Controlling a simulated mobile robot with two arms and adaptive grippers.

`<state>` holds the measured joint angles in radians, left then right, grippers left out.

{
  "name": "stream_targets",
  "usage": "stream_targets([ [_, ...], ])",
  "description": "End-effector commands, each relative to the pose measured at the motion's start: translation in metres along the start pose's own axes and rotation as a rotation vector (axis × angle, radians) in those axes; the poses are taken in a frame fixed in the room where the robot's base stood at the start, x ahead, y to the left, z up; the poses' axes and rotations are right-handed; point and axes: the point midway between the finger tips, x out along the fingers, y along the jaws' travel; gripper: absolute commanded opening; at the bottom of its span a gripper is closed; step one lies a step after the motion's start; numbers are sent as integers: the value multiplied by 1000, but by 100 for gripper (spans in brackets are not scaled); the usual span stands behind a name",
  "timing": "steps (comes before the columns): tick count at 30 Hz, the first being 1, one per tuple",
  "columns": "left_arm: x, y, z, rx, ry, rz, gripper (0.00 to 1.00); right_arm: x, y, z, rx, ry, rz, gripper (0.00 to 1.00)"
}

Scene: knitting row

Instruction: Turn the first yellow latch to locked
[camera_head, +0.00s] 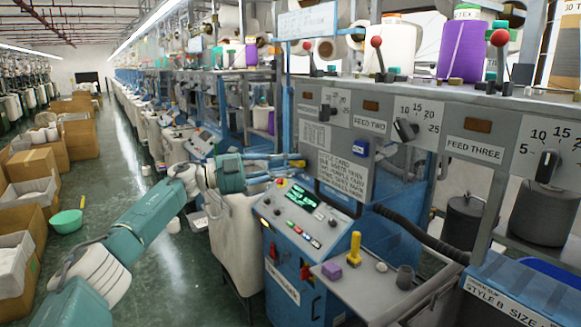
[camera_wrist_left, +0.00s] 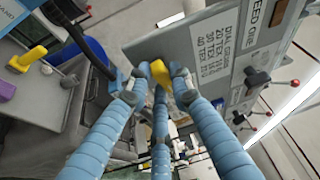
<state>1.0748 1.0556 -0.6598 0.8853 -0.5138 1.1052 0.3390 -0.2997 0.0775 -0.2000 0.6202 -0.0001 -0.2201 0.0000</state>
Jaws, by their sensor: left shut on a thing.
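My left gripper (camera_head: 294,169) is at the left end of the grey feed panel (camera_head: 345,130), just left of its lettered sign. In the left wrist view the gripper (camera_wrist_left: 156,82) has its blue fingers closed around a yellow latch (camera_wrist_left: 160,73) at the panel's edge. In the head view only a small yellow part of the latch (camera_head: 297,163) shows by the fingertips; the fingers hide the rest. I cannot read the latch's locked or unlocked marks. My right gripper is not in view.
A blue control console (camera_head: 305,228) with a green screen stands below the gripper. A tray (camera_head: 375,287) beside it holds a yellow upright piece (camera_head: 354,248) and a purple block (camera_head: 331,271). Dark knobs (camera_head: 405,130) stick out of the panel. The aisle floor (camera_head: 130,200) at left is partly clear.

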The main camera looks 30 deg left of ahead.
Motion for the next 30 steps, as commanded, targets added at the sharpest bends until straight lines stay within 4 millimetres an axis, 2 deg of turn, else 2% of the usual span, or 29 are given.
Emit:
stream_targets([
  [12, 0, 1, 0, 152, 4, 69, 0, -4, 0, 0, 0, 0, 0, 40],
  [27, 0, 3, 0, 169, 4, 79, 0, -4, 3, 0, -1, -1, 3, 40],
  [28, 0, 3, 0, 169, 4, 79, 23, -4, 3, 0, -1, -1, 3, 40],
  [30, 0, 3, 0, 168, 4, 78, 37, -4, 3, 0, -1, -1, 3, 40],
])
